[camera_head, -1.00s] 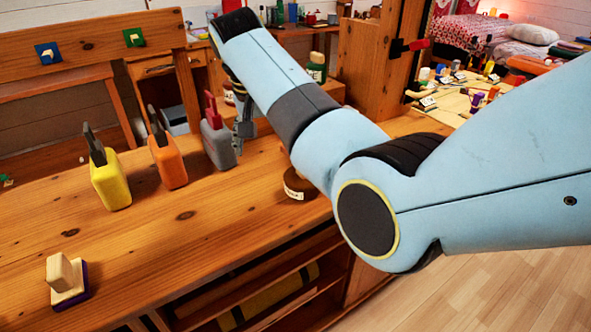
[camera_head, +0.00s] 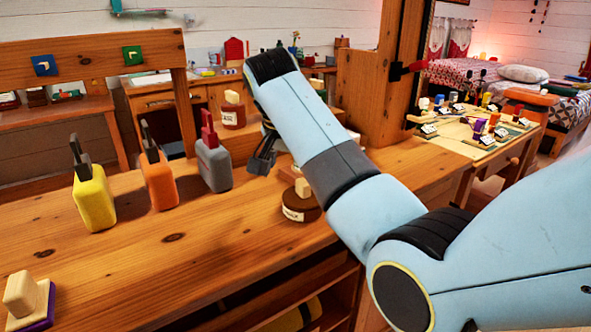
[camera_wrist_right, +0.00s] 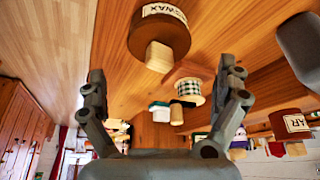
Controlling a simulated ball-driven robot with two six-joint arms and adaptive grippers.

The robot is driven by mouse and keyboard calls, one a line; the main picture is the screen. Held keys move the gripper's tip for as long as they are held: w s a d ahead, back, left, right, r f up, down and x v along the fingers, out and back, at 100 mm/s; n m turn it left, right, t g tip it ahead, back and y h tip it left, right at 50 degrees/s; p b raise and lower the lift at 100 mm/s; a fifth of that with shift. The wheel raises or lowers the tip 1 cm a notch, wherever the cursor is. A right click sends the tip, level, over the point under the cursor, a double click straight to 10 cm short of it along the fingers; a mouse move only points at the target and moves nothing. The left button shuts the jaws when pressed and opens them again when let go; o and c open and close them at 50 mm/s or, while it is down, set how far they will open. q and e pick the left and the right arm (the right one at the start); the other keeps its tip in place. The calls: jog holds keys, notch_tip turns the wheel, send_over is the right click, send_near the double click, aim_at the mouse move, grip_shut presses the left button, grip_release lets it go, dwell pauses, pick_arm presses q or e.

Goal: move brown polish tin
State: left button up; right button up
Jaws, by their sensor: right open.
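The brown polish tin (camera_head: 301,208), round with a pale label and a wooden knob, stands on the workbench (camera_head: 190,240), left of my right forearm in the head view. In the right wrist view, the brown tin (camera_wrist_right: 160,35) appears at the top, its label partly reading WAX, beyond and between the finger directions. My right gripper (camera_head: 262,158) is above the bench between the grey bottle (camera_head: 214,165) and the tin. In the right wrist view the gripper (camera_wrist_right: 165,105) is open, with nothing between its fingers. My left gripper is out of view.
Orange (camera_head: 159,182) and yellow (camera_head: 93,200) bottles stand left of the grey one. A dark red tin (camera_head: 233,115) sits on a raised shelf behind. A wooden-handled block (camera_head: 28,300) lies at front left. The bench's front middle is clear.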

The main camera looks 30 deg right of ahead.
aim_at(304, 200)
jog(key=b+x, duration=0.1)
jog(key=x, duration=0.9)
jog(key=shift+f+b, duration=0.1)
jog(key=shift+b, duration=0.25)
jog(key=shift+s, duration=0.1)
jog(key=c, duration=1.5)
